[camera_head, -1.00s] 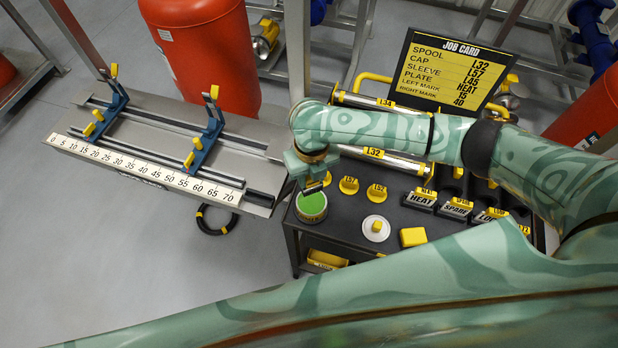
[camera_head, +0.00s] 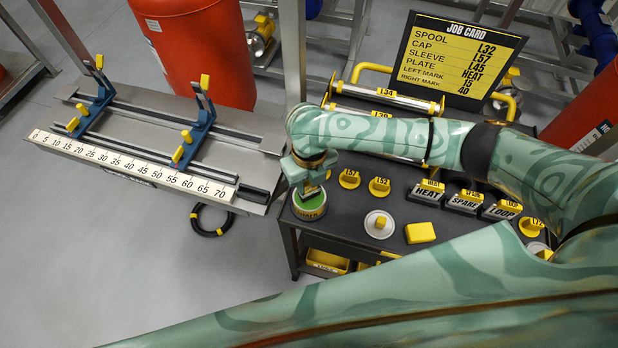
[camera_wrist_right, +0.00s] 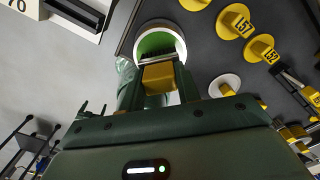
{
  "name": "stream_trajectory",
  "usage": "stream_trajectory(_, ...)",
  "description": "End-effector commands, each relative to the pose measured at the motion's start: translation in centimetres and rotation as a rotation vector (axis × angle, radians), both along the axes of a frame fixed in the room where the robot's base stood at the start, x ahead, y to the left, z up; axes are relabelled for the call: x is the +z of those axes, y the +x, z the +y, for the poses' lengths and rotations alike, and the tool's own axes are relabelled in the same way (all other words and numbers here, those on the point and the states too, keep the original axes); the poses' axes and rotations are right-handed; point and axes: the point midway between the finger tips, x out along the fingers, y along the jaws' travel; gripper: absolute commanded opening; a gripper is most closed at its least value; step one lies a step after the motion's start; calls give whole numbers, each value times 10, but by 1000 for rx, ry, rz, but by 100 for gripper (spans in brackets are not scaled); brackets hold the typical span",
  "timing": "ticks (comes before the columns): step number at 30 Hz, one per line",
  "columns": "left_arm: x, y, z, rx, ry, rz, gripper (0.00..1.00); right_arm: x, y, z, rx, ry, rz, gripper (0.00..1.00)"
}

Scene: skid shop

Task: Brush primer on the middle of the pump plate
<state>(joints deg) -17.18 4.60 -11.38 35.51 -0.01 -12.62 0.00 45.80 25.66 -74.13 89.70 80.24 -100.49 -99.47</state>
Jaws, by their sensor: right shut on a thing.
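My right gripper (camera_head: 311,183) is shut on a brush with a yellow handle (camera_wrist_right: 159,75) and a dark band. It points down at the round primer pot (camera_head: 309,212), which holds green primer and stands at the cart's left corner. In the right wrist view the brush's dark end lies over the green in the pot (camera_wrist_right: 181,44); whether the bristles touch it is hidden. A job card (camera_head: 459,58) reads PLATE HEAT. Grey blocks labelled HEAT (camera_head: 427,197), SPARE (camera_head: 465,204) and LOOP (camera_head: 501,211) stand on the cart. I cannot tell which is the pump plate. My left gripper is out of view.
Yellow caps L57 (camera_head: 349,180) and L52 (camera_head: 380,188), a white disc with a yellow knob (camera_head: 379,224) and a yellow block (camera_head: 420,233) lie on the dark cart top (camera_head: 345,235). A ruler bench (camera_head: 130,165) with two blue stands is at left.

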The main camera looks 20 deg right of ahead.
Motion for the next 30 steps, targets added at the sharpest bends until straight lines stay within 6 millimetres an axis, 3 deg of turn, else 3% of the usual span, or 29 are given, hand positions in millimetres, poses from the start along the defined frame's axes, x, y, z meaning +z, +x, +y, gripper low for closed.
stream_trajectory(30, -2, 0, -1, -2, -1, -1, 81, -5, 0, 0, 0, 0, 0, 14)
